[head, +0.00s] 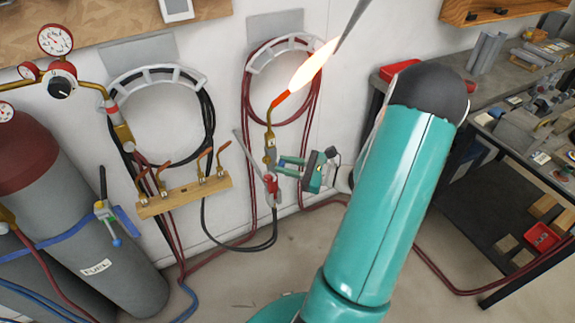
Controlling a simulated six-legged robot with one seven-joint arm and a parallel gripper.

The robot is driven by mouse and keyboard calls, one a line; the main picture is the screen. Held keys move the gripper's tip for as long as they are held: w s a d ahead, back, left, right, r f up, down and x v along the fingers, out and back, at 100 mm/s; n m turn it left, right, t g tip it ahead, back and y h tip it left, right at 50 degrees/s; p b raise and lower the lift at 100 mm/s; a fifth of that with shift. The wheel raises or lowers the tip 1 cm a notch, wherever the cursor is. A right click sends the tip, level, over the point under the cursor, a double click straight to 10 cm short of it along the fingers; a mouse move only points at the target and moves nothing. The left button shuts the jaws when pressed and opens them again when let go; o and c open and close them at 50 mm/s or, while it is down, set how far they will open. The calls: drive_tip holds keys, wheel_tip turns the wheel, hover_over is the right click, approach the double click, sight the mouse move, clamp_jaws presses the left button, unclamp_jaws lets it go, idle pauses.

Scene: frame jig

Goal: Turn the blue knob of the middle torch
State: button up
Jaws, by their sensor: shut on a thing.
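A lit torch (271,158) stands upright in front of the white wall, its brass neck ending in a bright orange-white flame (313,64). Its lower body carries a red part (270,184). My gripper (280,166) reaches in from the right, with its teal fingers shut on the torch at mid-body. The fingers cover the part they hold, and I cannot make out a blue knob on this torch. I cannot tell from this view which torch counts as the middle one.
A wooden block (185,196) with several copper tips is left of the torch. Coiled hoses hang on wall brackets (289,48). Gas cylinders (85,236) stand at the left. A cluttered workbench (492,85) is at the right. A flint-like thin metal tool shows above the flame.

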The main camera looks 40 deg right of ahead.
drive_tip(key=shift+n, duration=0.9)
drive_tip(key=o, duration=1)
drive_tip(key=v, duration=1.4)
drive_tip(key=shift+a, duration=0.1)
